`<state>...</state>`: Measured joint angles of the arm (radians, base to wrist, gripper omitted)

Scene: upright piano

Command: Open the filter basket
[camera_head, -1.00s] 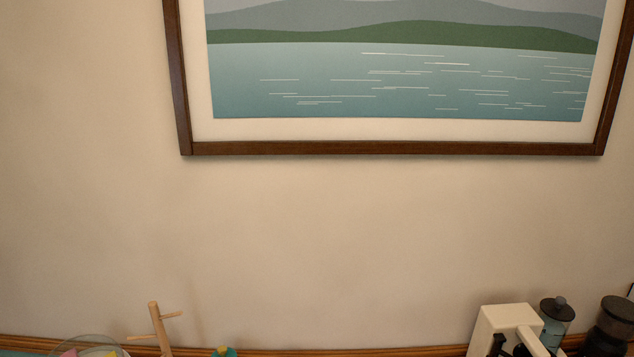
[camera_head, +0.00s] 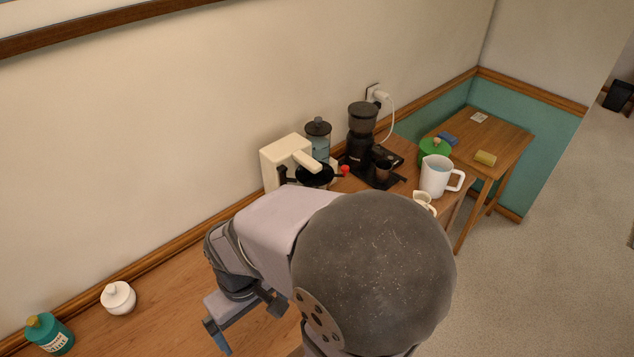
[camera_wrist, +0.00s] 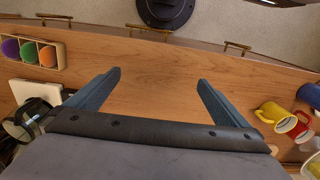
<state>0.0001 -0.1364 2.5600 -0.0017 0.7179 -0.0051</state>
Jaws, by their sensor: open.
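The cream coffee maker (camera_head: 284,156) stands against the wall right of centre in the head view. A black round part (camera_head: 316,175), which looks like the filter basket, sits below its projecting cream arm; my arm partly covers the lower machine. I cannot tell whether the basket is shut. My gripper (camera_head: 250,328) is over the wooden counter, in front and to the left of the machine, apart from it. In the wrist view my gripper (camera_wrist: 159,77) is open and empty, with bare wood between its fingers.
A black grinder (camera_head: 362,135), a white pitcher (camera_head: 437,175) and a green canister (camera_head: 434,151) stand beyond the machine. A white lidded jar (camera_head: 118,298) stands at left. The middle counter is clear.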

